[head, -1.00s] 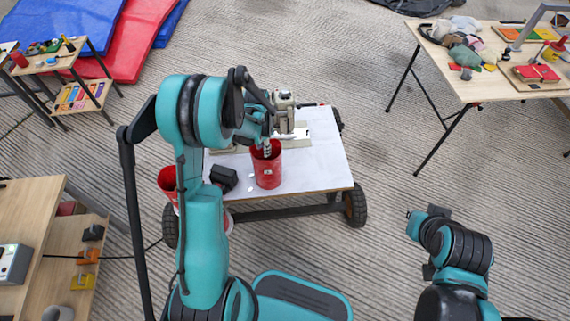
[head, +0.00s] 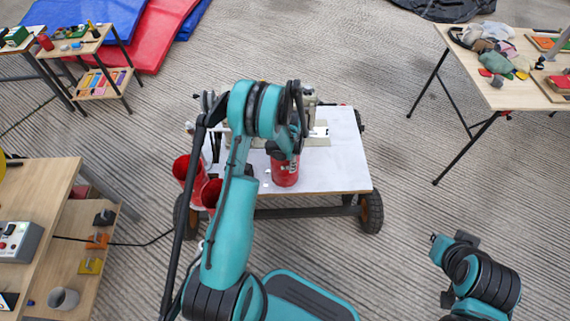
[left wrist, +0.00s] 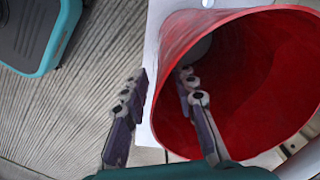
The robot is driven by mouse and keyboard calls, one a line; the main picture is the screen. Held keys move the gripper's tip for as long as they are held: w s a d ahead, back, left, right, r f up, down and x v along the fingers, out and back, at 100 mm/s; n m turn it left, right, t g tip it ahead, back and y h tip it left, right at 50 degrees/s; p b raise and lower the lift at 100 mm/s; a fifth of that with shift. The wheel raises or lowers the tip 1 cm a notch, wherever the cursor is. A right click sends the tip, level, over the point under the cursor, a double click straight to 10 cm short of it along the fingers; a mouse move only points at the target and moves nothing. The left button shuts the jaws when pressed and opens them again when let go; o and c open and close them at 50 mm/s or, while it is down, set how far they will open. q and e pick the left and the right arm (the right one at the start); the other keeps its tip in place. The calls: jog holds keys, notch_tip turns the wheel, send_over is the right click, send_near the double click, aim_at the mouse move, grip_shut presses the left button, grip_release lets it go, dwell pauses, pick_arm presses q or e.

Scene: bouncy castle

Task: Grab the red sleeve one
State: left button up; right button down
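A red, open-topped cylinder (head: 286,172) with a pale marking stands on the white-topped cart (head: 335,175). My left gripper (head: 285,150) is at its top, with the fingertips mostly hidden in the head view. In the left wrist view the red cylinder (left wrist: 250,60) opens toward the camera. My left gripper (left wrist: 163,100) is open: one finger is outside the rim, the other overlaps the opening. Whether either touches the wall is unclear. Two more red containers, one upper (head: 183,168) and one lower (head: 211,193), show at the cart's left side.
A pale machine (head: 320,132) stands on the cart behind the red cylinder. A wooden table (head: 510,90) with cloth items is at upper right. A wooden shelf unit (head: 45,190) is at left. Bare floor (head: 400,200) lies right of the cart.

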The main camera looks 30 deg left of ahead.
pick_arm(q)
grip_shut()
jog(key=shift+r, duration=0.25)
